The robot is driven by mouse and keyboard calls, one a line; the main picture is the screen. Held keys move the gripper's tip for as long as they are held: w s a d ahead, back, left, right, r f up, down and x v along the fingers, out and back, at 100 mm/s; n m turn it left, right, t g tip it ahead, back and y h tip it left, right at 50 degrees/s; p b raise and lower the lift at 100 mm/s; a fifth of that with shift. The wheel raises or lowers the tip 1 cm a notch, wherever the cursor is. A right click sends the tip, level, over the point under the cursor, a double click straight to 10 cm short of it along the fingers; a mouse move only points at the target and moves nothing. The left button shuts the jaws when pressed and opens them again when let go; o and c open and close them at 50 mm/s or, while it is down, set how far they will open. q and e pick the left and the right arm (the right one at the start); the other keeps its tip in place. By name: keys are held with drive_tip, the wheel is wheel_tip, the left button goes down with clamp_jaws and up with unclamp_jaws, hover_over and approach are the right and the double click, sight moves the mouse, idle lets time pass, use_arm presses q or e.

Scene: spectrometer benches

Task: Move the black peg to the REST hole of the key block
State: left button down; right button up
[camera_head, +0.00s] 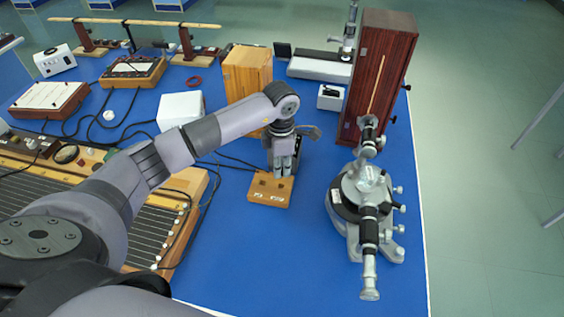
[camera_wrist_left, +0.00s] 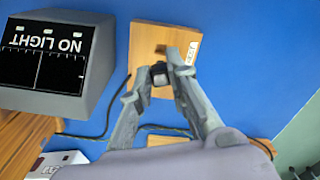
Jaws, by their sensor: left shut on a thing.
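The key block (camera_head: 268,196) is a small light-wood block on the blue bench top. In the left wrist view the key block (camera_wrist_left: 145,38) has a dark hole on its top and a white label (camera_wrist_left: 192,53) by one edge, too blurred to read surely. My left gripper (camera_head: 283,172) is over the rear part of the block. It is shut on the black peg (camera_wrist_left: 160,76), which shows as a small dark knob between the fingertips in the wrist view. I cannot tell whether the peg's lower end is in a hole. My right gripper is not in view.
A metal spectrometer (camera_head: 365,200) stands close on the right, beside a tall dark-wood case (camera_head: 380,70). A light-wood box (camera_head: 246,75) and a white box (camera_head: 180,108) stand behind. A dark box marked NO LIGHT (camera_wrist_left: 50,55) is beside the block. Free blue bench lies in front.

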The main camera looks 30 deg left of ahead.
use_arm(q)
drive_tip(key=shift+d+f+b, duration=0.2)
drive_tip(key=shift+f+b, duration=0.25)
drive_tip(key=shift+f, duration=0.45)
drive_tip(key=shift+f+b, duration=0.3)
drive_tip(key=shift+f, duration=0.2)
drive_tip(key=shift+f+b, duration=0.8)
drive_tip(key=shift+f, duration=0.5)
drive_tip(key=shift+b, duration=0.3)
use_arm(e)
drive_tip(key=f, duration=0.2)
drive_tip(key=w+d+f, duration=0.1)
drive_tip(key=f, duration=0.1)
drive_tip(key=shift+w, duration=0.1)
use_arm(q)
drive_tip(key=c, duration=1.5)
unclamp_jaws()
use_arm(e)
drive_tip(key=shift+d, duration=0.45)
use_arm(q)
drive_tip(key=shift+o, duration=0.2)
